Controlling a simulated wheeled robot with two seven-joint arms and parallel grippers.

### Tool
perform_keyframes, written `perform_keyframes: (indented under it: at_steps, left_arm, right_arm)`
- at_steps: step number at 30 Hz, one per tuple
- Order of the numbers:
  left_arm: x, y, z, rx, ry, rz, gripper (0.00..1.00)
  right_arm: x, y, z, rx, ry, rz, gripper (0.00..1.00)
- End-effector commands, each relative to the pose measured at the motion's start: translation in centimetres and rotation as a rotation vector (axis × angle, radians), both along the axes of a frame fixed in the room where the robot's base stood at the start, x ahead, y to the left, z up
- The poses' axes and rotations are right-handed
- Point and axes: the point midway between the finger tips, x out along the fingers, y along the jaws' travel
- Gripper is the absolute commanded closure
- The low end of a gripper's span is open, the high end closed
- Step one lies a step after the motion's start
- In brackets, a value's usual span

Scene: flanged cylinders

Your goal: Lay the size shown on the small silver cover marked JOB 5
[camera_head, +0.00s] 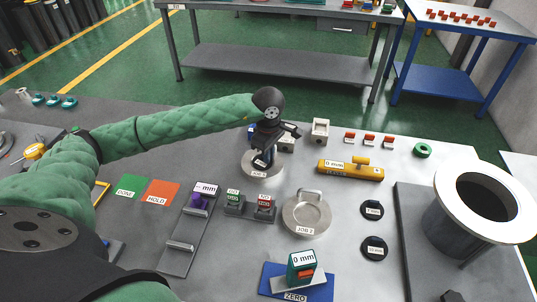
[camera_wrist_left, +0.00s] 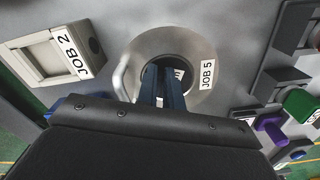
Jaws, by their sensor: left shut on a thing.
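The small silver cover marked JOB 5 (camera_head: 275,169) lies on the grey bench near the middle in the head view. It is round, with a handle at one side; it also shows in the left wrist view (camera_wrist_left: 203,48). My left gripper (camera_head: 263,151) is above this cover, pointing down. In the wrist view its dark fingers (camera_wrist_left: 163,88) are shut on a black disc (camera_wrist_left: 184,65) with a white label, over the cover's middle. The label's text is mostly hidden by the fingers. I cannot tell whether the disc touches the cover. My right gripper is not in view.
Two labelled black discs (camera_head: 373,210) (camera_head: 375,248) lie to the right. A pale JOB 2 block (camera_wrist_left: 45,58) is beside JOB 5. A yellow gauge (camera_head: 350,172), ZERO pad (camera_head: 272,283) and flanged cylinder (camera_head: 455,228) stand around.

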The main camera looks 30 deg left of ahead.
Motion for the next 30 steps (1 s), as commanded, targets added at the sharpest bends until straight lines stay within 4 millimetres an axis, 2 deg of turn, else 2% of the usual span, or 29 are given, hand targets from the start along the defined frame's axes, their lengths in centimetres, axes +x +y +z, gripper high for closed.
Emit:
perform_keyframes:
  at_steps: [14,15,18,26,30]
  left_arm:
    - [-0.03,-0.01,-0.21,0.0,0.001,0.0,1.0]
    - [-0.03,-0.01,-0.21,0.0,0.001,0.0,0.86]
    - [-0.04,0.0,-0.22,0.0,0.001,0.0,0.67]
    - [-0.01,0.02,-0.14,0.0,0.001,0.0,0.67]
    - [0.21,0.27,0.73,0.001,0.0,0.002,0.67]
  right_arm:
    - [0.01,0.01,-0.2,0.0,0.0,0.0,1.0]
    - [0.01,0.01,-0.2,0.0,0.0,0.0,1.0]
    - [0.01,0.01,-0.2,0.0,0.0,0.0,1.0]
    - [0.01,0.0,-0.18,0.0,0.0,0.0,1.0]
    - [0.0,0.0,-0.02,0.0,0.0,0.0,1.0]
